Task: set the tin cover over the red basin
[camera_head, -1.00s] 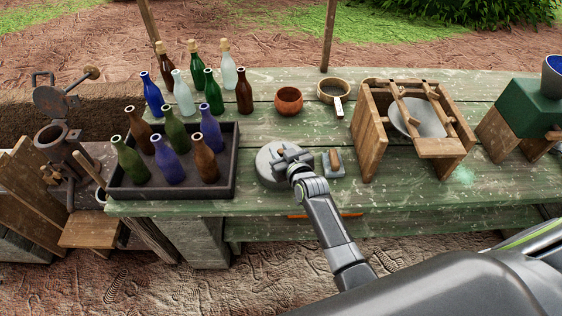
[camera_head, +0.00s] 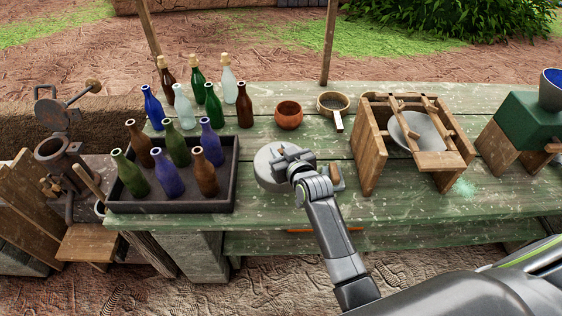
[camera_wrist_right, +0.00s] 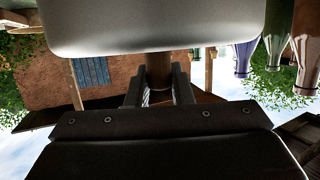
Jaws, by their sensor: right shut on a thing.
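The tin cover (camera_head: 266,168) is a pale grey disc over the front half of the green table. It fills the top of the right wrist view (camera_wrist_right: 150,28), where its brown knob (camera_wrist_right: 158,70) sits between the jaws. My right gripper (camera_head: 284,160) is shut on that knob. Whether the cover hangs just clear of the tabletop is hard to tell. The red basin (camera_head: 289,118) is a small reddish-brown bowl, upright and uncovered, behind the cover and slightly to its right. My left gripper is not in view.
A dark tray (camera_head: 226,190) of bottles stands left of the cover, with several more bottles behind. A handled sieve (camera_head: 333,103) is right of the basin. A small wood-handled tool (camera_head: 336,178) lies beside my gripper. A wooden rack (camera_head: 368,150) stands farther right.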

